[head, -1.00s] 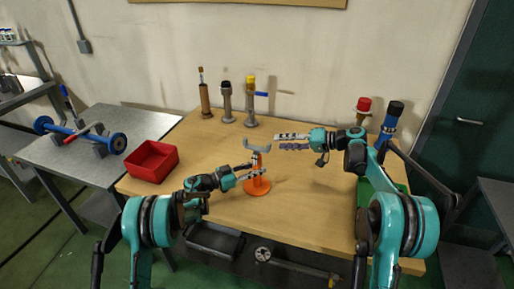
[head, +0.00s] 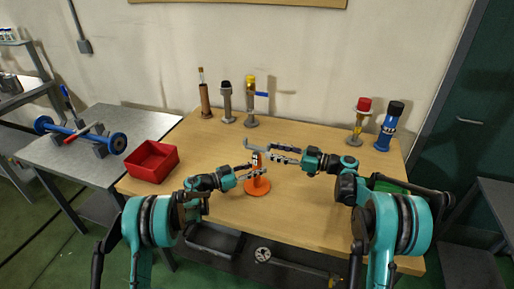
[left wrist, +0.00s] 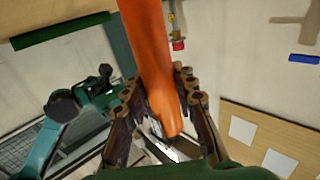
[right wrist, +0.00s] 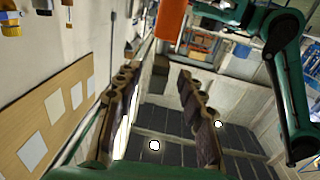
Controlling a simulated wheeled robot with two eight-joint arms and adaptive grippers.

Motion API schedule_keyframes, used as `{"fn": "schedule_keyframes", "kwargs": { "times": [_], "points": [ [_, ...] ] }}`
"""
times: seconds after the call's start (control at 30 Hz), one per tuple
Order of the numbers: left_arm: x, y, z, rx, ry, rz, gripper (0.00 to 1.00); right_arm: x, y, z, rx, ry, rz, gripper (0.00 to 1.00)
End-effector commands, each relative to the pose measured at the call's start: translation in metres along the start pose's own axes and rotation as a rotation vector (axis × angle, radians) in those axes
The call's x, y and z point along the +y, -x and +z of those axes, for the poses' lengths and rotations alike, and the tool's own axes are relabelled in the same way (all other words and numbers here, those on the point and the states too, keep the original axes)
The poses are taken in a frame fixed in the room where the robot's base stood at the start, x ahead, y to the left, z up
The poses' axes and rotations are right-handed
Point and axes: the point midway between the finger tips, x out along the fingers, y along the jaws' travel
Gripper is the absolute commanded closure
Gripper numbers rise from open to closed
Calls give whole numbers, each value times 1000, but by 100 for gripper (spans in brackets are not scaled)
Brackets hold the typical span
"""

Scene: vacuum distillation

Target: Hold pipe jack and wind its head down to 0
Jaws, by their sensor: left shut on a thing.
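The pipe jack stands upright on the wooden table, with a round orange base (head: 257,187), an orange stem and a grey forked head (head: 252,146). My left gripper (head: 246,172) is shut on the orange stem from the left, below the head. In the left wrist view the orange stem (left wrist: 152,50) runs between the fingers. My right gripper (head: 271,154) is open at the upper jack, level with the head's lower part and reaching in from the right. In the right wrist view its fingers are apart, and an orange jack part (right wrist: 171,19) shows beyond their tips.
A red bin (head: 152,162) is at the table's left. Several pipe fittings stand along the back, including one with a blue handle (head: 251,100). A red-topped fitting (head: 361,118) and a blue one (head: 390,126) stand at the right. The front middle table is clear.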

Motion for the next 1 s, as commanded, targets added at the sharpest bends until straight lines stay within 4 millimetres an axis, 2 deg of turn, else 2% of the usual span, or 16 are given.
{"fn": "schedule_keyframes", "kwargs": {
  "times": [0.1, 0.3, 0.5, 0.77, 0.9, 1.0],
  "points": [
    [0, 0, 0, 1, 0, 0, 100, -1, -26, 0, 0, -1, -3, 60],
    [0, 0, 0, 1, 0, 0, 100, 0, -58, 0, -1, -1, -1, 60],
    [0, 0, 0, 1, 0, 0, 100, 0, -71, 0, -1, -2, -1, 60],
    [0, 0, 0, 1, 0, 0, 100, 0, -71, 0, -1, -2, 0, 60],
    [0, 0, 0, 1, 1, 0, 100, 0, -71, 0, -1, -2, 0, 97],
    [0, 0, 0, 1, 0, 0, 100, 0, -71, 0, -1, -2, 0, 100]
  ]
}}
